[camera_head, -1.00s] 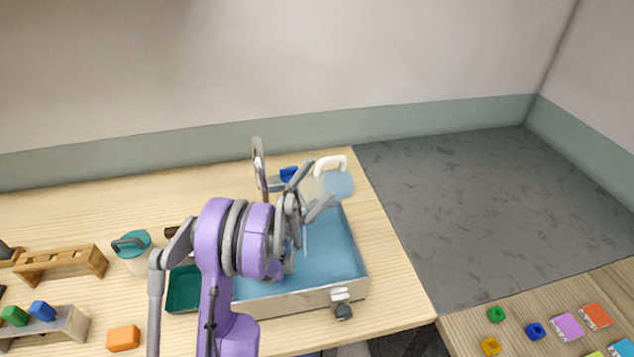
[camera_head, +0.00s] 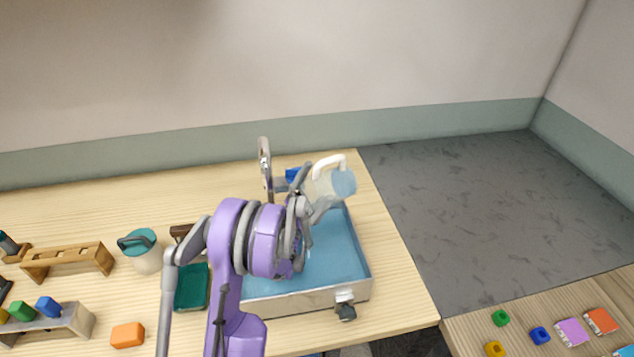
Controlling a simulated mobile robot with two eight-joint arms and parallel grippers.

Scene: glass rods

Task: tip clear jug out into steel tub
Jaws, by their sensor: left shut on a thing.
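The clear jug (camera_head: 343,183) with a white handle is held in the air over the back right part of the steel tub. It is tipped well over, with its handle on top and its bluish end towards the right. Its mouth is hidden behind my gripper. My left gripper (camera_head: 314,203) is shut on the jug's side. The steel tub (camera_head: 308,303) stands on the table with a blue inside; my purple arm covers its left part. What is in the jug or lies in the tub is not clear. My right gripper is out of view.
A steel tap (camera_head: 265,165) rises behind the tub, close to my gripper. A teal-lidded pot (camera_head: 141,250), a green tray (camera_head: 191,288), an orange block (camera_head: 127,335) and wooden racks (camera_head: 68,262) stand left. The table's right edge is close to the tub.

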